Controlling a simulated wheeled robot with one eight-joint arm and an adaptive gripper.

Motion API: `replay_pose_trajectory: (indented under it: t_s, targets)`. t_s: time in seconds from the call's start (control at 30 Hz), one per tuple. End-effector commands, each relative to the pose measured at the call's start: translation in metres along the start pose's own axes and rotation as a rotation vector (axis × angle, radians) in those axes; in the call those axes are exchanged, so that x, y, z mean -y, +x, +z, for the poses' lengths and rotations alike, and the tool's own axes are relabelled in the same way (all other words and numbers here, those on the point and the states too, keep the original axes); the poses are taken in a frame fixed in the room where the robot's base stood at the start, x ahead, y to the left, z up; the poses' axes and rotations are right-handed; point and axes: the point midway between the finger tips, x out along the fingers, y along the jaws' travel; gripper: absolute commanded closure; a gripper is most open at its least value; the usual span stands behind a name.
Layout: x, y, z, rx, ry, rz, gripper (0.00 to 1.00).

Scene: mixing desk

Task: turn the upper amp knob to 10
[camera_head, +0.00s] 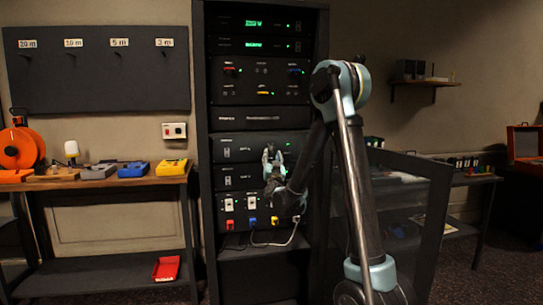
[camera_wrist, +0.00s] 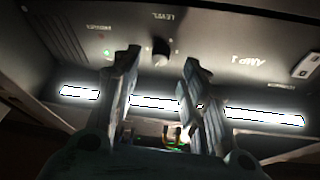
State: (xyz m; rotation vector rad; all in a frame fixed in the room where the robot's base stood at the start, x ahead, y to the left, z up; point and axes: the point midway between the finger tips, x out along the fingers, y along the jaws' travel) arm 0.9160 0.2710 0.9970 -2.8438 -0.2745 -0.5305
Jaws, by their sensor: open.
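The upper amp (camera_head: 238,149) is a dark panel in the rack, above a similar lower amp panel (camera_head: 237,178). In the wrist view, which is upside down, the amp face (camera_wrist: 215,42) carries an AMP 1 label and a LEVEL label. A small dark round knob (camera_wrist: 160,53) sits by the LEVEL label with marks around it. My gripper (camera_wrist: 161,60) is open and empty, its two fingers on either side of the knob in the picture. I cannot tell whether they touch it. In the head view my gripper (camera_head: 270,155) hides part of the amp fronts.
Below the amps is a panel with white switches (camera_head: 229,205) and coloured plugs with a hanging cable (camera_head: 275,241). A wooden bench (camera_head: 110,182) with small boxes stands left of the rack. An open dark rack door (camera_head: 425,205) stands at right.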

Motion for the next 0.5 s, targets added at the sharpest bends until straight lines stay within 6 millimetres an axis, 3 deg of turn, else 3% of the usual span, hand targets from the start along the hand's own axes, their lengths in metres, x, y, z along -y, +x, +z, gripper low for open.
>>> replay_pose_trajectory:
  t_s: [0.2,0.5]
  targets:
    - [0.0,0.031,0.0,-0.001,-0.001,0.0,0.6]
    - [0.0,0.045,0.0,0.0,0.001,0.0,0.6]
